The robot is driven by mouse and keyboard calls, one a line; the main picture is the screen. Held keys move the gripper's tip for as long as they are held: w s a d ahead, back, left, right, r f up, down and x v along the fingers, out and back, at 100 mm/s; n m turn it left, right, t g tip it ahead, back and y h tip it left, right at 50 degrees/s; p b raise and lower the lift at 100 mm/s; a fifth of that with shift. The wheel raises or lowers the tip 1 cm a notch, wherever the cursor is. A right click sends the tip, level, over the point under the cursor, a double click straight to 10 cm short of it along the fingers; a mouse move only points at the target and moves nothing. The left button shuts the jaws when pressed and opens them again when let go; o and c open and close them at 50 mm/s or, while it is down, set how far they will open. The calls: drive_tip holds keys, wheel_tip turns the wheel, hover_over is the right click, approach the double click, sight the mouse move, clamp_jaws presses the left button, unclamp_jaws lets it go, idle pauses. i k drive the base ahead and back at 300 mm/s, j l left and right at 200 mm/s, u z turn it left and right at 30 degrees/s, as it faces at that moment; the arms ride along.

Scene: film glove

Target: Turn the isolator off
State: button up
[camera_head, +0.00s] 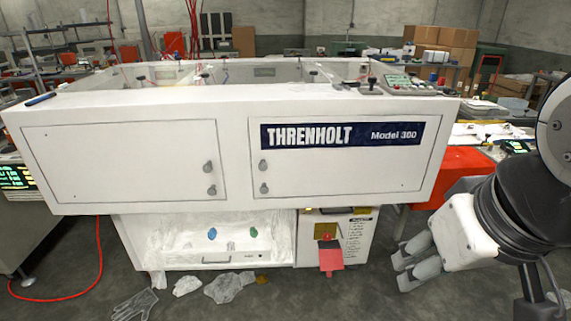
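A white control box (352,240) stands under the right half of the large white Threnholt machine (235,108). On its front are a yellow patch with a small red part (326,237) and a red flap or tag (331,259) below it. These may belong to the isolator, but they are too small to tell a handle or its position. My gripper (399,267) is at the lower right, to the right of the box and apart from it. Its two fingers point left with a gap between them, and nothing shows in it.
The machine's front overhangs the box. A film-covered recess with a drawer (215,257) lies left of the box. Crumpled film (223,288) and a clear glove (134,304) lie on the floor. A red cable (60,297) runs at left. A red case (455,172) stands right.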

sight(327, 237)
drive_tip(key=z, duration=0.15)
drive_tip(key=l, duration=0.25)
drive_tip(key=k+l+u, duration=0.15)
drive_tip(key=i+l, duration=0.6)
drive_tip(key=l, duration=0.25)
drive_tip(key=i+l, duration=0.55)
drive_tip(key=l, duration=0.25)
drive_tip(key=i+u, duration=0.05)
